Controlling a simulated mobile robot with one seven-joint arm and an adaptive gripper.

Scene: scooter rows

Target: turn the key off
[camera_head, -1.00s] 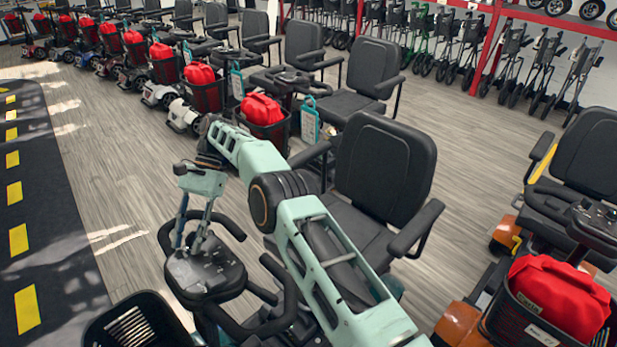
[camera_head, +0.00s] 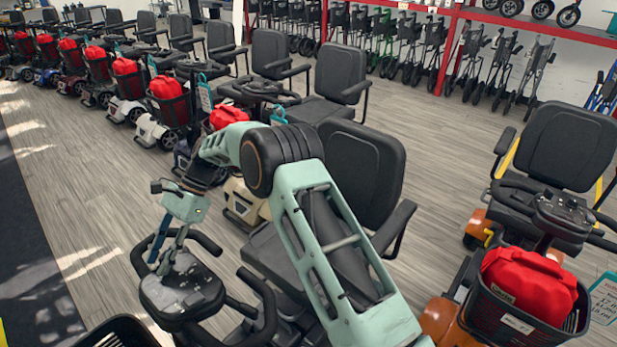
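The nearest scooter's black control console (camera_head: 182,292) sits at the lower left, between its looped handlebars. My gripper (camera_head: 168,262) points down at the console, with its fingertips at or just above the console's top face. Its two fingers look spread apart, with a gap between them. The key is too small to make out and may be hidden by the fingers. I cannot tell whether the fingers touch anything on the console.
The scooter's seat (camera_head: 362,170) stands behind my arm. An orange scooter with a red bag (camera_head: 530,285) in its basket is at the right. A row of scooters recedes to the upper left. Folded walkers (camera_head: 500,62) line the back. Grey floor (camera_head: 75,185) is open at left.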

